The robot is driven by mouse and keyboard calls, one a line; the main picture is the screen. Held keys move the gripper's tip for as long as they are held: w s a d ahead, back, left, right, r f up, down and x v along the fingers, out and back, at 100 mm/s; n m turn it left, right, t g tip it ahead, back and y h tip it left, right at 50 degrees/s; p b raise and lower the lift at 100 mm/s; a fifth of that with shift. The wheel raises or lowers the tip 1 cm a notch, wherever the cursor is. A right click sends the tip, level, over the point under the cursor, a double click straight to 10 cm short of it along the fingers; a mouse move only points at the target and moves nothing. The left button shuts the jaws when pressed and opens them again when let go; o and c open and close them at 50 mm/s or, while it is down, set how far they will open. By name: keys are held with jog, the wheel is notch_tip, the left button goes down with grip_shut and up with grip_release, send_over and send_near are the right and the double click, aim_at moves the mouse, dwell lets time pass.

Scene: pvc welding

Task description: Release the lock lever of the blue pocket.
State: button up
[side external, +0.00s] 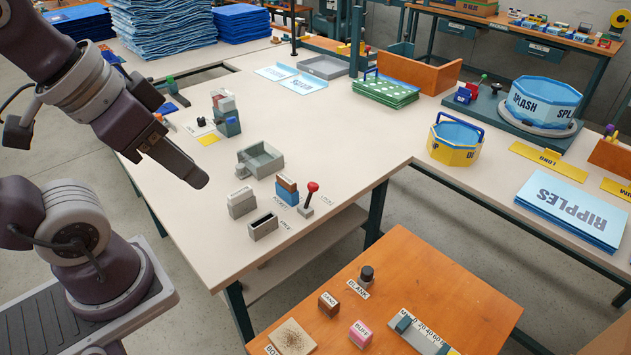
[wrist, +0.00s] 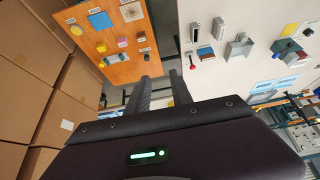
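The blue pocket (side external: 287,195) is a small blue block with a brown piece (side external: 287,182) standing in its top. It sits on the pale table beside a lever (side external: 308,200) with a red knob. The lever stands tilted, with its knob up and toward the right. In the wrist view the pocket (wrist: 205,52) and the red knob (wrist: 193,67) are small, beyond and right of the fingers. My gripper (wrist: 160,76) is open and empty, with a gap between its fingers. In the side view my gripper (side external: 195,178) is above the table, left of the pocket, apart from it.
Two grey holders (side external: 241,204) (side external: 263,227) and a grey open fixture (side external: 260,160) stand close to the pocket. A grey-green device (side external: 226,115) is behind. An orange table (side external: 420,275) with small blocks is in front. The pale table's left front is clear.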

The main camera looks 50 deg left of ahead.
jog(key=shift+n+g, duration=0.5)
jog(key=shift+n, duration=0.4)
jog(key=w+r, duration=0.1)
jog(key=w, duration=0.2)
jog(key=w+a+r, duration=0.1)
jog(key=w, duration=0.2)
jog(key=w+r, duration=0.1)
jog(key=w, duration=0.2)
jog(key=shift+w+a, duration=0.3)
grip_shut()
jog(key=w+a+f+n+g+y, duration=0.15)
jog(key=w+a+f, duration=0.3)
jog(key=w, duration=0.65)
jog(key=w+a+f+n+g+h, duration=0.15)
jog(key=w+a+f, duration=0.35)
jog(key=w, duration=0.7)
jog(key=w+a+f+y, duration=0.1)
jog(key=w+a+f, duration=0.1)
jog(key=f, duration=0.5)
jog(key=w+a+f+n+y, duration=0.1)
jog(key=w+a+f, duration=0.1)
jog(key=w+f, duration=0.2)
notch_tip(320, 180, down, 3)
jog(key=shift+w+f+n+g, duration=0.15)
jog(key=shift+n+g, duration=0.15)
jog(key=shift+g, duration=0.1)
jog(key=shift+a, duration=0.1)
